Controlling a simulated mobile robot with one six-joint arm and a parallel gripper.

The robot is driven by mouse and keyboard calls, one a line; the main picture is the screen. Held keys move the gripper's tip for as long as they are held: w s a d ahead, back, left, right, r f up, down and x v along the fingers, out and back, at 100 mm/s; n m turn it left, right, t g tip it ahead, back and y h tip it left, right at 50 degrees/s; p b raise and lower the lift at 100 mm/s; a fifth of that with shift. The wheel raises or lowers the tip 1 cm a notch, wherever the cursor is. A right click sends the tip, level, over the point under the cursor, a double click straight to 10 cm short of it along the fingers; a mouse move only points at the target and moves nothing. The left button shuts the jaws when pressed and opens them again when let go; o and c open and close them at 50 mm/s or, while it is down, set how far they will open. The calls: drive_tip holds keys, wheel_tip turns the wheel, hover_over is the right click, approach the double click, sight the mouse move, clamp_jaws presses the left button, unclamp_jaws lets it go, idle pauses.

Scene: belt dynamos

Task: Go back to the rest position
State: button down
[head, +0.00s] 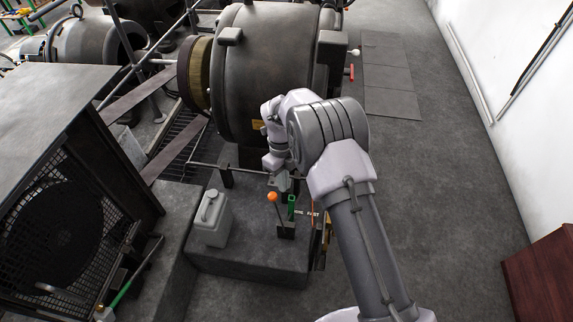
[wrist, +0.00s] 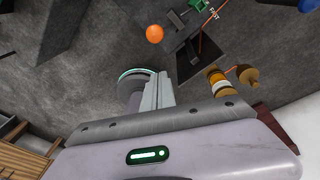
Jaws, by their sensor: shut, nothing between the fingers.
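My gripper (wrist: 160,92) shows in the wrist view with its pale fingers together and nothing between them. In the head view my arm reaches up from the lower right and bends over toward the big dark dynamo (head: 270,70). The gripper end points down above the concrete block, near a lever with an orange knob (head: 272,197). That orange knob (wrist: 154,34) also shows in the wrist view, beyond the fingers and apart from them. A green handle (head: 292,204) stands beside the lever. My arm partly hides the dynamo's lower right.
A grey jerrycan (head: 212,220) stands on the concrete block (head: 250,262) left of the lever. A caged fan housing (head: 60,210) fills the left. Open grey floor (head: 440,190) lies right of my arm, with a wooden box (head: 545,275) by the white wall (head: 535,110).

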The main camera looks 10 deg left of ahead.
drive_tip(key=d+r+n+t+y, duration=0.1)
drive_tip(key=d+r+n, duration=0.1)
drive_tip(key=r, duration=0.6)
drive_tip(key=d+r+n, duration=0.2)
drive_tip(key=d+r, duration=0.1)
drive_tip(key=r, duration=0.4)
drive_tip(key=s+d+r+n+t+y, duration=0.1)
drive_tip(key=s+d+r+n, duration=0.25)
drive_tip(key=r, duration=0.35)
drive_tip(key=s+d+r+n+t, duration=0.2)
drive_tip(key=s+d+r+n, duration=0.15)
drive_tip(key=r, duration=0.35)
drive_tip(key=s+d+r+n+t, duration=0.2)
drive_tip(key=s+d+n, duration=0.1)
drive_tip(key=s, duration=0.6)
drive_tip(key=s+d+r+n+t, duration=0.1)
drive_tip(key=s+d+r+n, duration=0.1)
drive_tip(key=s+n, duration=0.4)
drive_tip(key=s+d, duration=0.1)
drive_tip(key=s, duration=0.3)
drive_tip(key=shift+s+t+y, duration=0.25)
drive_tip(key=shift+t+y, duration=0.15)
